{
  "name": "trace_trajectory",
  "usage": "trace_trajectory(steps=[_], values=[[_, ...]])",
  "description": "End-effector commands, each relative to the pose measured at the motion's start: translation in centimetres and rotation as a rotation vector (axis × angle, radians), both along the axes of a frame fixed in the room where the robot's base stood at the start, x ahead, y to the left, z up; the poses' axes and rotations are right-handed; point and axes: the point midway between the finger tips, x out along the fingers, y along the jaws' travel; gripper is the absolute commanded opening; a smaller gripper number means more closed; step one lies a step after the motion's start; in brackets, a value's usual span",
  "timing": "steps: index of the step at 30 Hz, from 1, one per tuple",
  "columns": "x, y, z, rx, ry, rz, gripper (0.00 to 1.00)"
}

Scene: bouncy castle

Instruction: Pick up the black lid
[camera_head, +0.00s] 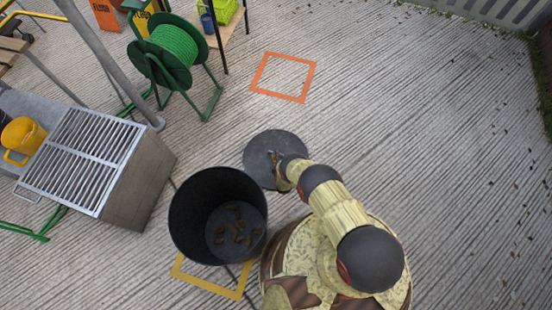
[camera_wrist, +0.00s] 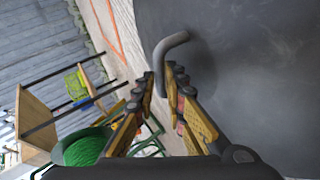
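The black lid (camera_head: 264,153) is a dark round disc in the head view, lying right behind the open black bin. My arm reaches over its right side, and my gripper (camera_head: 279,171) is at the lid, mostly hidden by my arm. In the wrist view the lid's dark grey face (camera_wrist: 262,70) fills the right side. Its bent grey handle (camera_wrist: 172,44) stands out from it. The two fingers of my gripper (camera_wrist: 161,82) are drawn in on either side of one end of the handle, with hardly any gap. I cannot tell whether the lid is off the ground.
A black bin (camera_head: 180,215) with brownish bits inside stands in front of the lid, close to my arm. A metal-grated box (camera_head: 150,180) is at left, and a green hose reel (camera_head: 172,50) is behind. The ground around the orange square (camera_head: 310,83) and to the right is clear.

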Motion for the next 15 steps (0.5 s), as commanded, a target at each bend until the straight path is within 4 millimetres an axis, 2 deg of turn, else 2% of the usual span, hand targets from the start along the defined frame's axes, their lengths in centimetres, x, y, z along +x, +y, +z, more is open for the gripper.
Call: trace_trajectory(steps=[5, 15], values=[[-0.02, -0.01, -0.01, 0.000, 0.000, 0.000, 0.00], [-0.04, 0.00, -0.03, 0.000, 0.001, 0.000, 0.00]])
